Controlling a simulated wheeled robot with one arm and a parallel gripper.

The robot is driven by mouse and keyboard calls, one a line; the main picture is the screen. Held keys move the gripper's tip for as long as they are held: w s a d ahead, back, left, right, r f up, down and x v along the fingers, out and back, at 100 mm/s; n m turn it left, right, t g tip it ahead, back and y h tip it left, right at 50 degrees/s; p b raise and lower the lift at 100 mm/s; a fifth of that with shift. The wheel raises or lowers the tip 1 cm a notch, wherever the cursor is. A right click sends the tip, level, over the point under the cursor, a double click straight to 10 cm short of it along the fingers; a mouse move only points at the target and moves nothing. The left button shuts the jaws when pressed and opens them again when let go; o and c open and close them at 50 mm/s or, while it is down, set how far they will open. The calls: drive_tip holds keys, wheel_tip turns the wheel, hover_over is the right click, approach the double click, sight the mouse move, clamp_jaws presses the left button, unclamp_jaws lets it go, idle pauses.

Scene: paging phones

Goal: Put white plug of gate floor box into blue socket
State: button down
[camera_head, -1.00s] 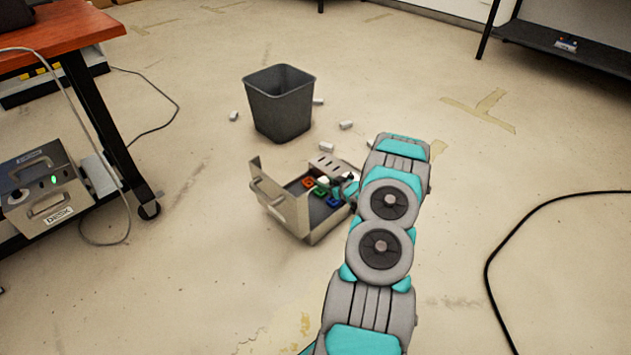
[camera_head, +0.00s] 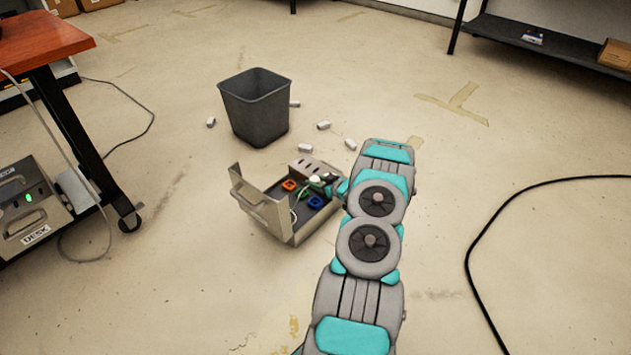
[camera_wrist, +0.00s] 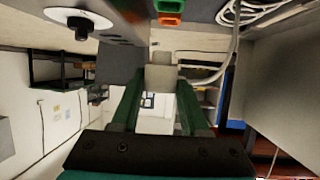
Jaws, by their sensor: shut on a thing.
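The open grey metal floor box (camera_head: 243,199) stands on the floor with its lid raised. Inside are an orange socket (camera_head: 289,185) and the blue socket (camera_head: 315,201). The wrist view shows the orange socket (camera_wrist: 170,19) and a green socket (camera_wrist: 169,5) at its top edge. My gripper (camera_head: 318,183) is low over the box. Its green fingers (camera_wrist: 160,90) are shut on the pale plug (camera_wrist: 161,74), which shows as a small white end (camera_head: 315,179) in the head view. The blue socket is not visible in the wrist view.
A dark bin (camera_head: 256,105) stands behind the box, with several small white pieces around it. A white cable (camera_wrist: 236,38) hangs beside my gripper. A box marked DESK (camera_head: 30,215) is under the table at left. A black cable (camera_head: 480,235) lies right; open floor surrounds the box.

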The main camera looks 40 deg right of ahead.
sight(316, 204)
drive_tip(key=shift+f+b, duration=1.05)
drive_tip(key=shift+f, duration=3.2)
drive_tip(key=shift+f, duration=0.35)
drive_tip(key=shift+c, duration=1.7)
unclamp_jaws()
drive_tip(key=shift+s, duration=0.1)
drive_tip(key=v, duration=0.7)
drive_tip(key=shift+s+r, duration=0.25)
